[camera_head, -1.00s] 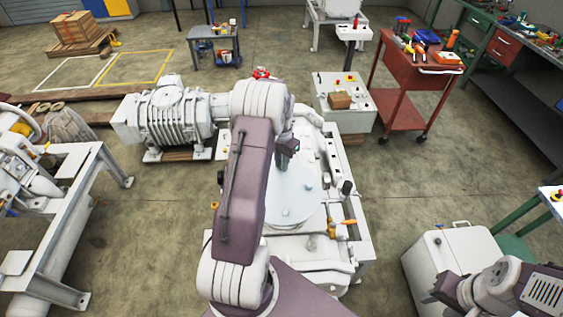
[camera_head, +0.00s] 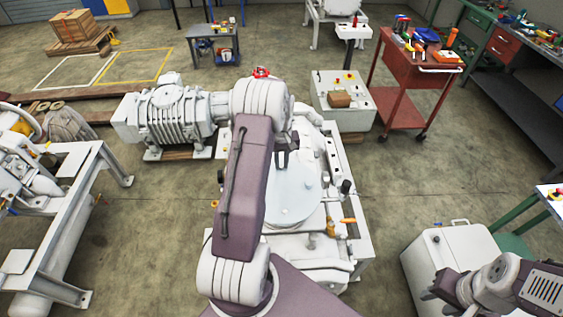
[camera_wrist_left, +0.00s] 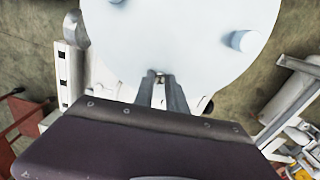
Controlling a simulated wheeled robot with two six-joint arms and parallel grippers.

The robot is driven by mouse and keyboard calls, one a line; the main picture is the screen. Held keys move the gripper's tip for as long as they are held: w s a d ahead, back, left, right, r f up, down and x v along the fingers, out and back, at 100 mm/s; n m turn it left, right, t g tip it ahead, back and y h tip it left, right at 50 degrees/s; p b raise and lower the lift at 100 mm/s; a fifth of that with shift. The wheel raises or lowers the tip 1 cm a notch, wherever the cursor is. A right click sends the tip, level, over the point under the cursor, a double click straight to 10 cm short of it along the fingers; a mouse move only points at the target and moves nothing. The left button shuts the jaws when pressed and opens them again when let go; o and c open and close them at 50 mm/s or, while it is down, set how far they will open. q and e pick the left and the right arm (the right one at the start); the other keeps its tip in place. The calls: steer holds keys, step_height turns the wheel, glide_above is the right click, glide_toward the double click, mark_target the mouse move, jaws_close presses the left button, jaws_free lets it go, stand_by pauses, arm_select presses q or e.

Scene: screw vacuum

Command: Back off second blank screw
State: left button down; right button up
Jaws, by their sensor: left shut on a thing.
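My left gripper (camera_head: 281,160) reaches down at the far edge of the pale round plate (camera_head: 290,195) on the white vacuum machine. In the left wrist view its two grey fingers (camera_wrist_left: 160,92) are shut on a small metal piece, the blank screw (camera_wrist_left: 160,75), at the plate's rim. Most of the screw is hidden between the fingers, so its depth in the plate cannot be told. Two round studs, one of them the stud (camera_wrist_left: 240,41), show on the plate. My right arm stands at the lower right of the head view; its gripper does not show.
A ribbed grey pump (camera_head: 172,115) stands left of the machine. A control box (camera_head: 343,100) and a red tool cart (camera_head: 420,70) stand behind it to the right. A white cabinet (camera_head: 455,250) is at the lower right. Floor between is clear.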

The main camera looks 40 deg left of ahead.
mark_target(281, 166)
arm_select(q)
steer(key=shift+f+n, duration=0.1)
steer(key=shift+n, duration=0.3)
stand_by(0.3)
steer(key=c, duration=1.3)
jaws_free()
steer(key=shift+c, duration=0.2)
step_height(281, 166, up, 9)
steer(key=b, duration=0.1)
